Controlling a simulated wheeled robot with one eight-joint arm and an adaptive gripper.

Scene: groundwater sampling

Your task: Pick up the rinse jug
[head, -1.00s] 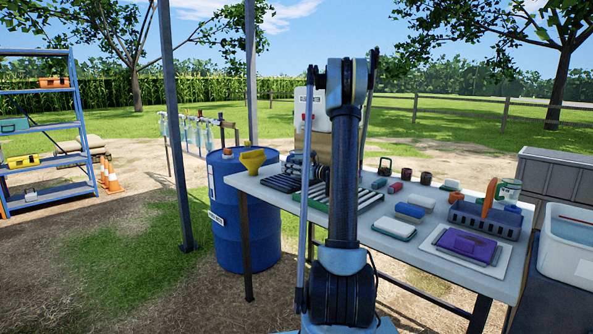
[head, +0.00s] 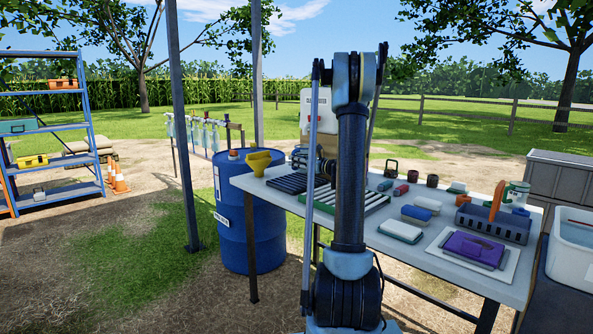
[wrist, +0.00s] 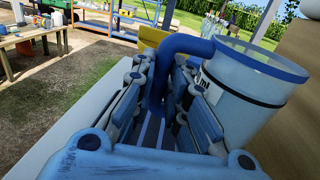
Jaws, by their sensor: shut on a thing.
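The jug's body stands beside the fingers, slightly tilted in the picture.
A white tub (head: 570,258) stands at the right.

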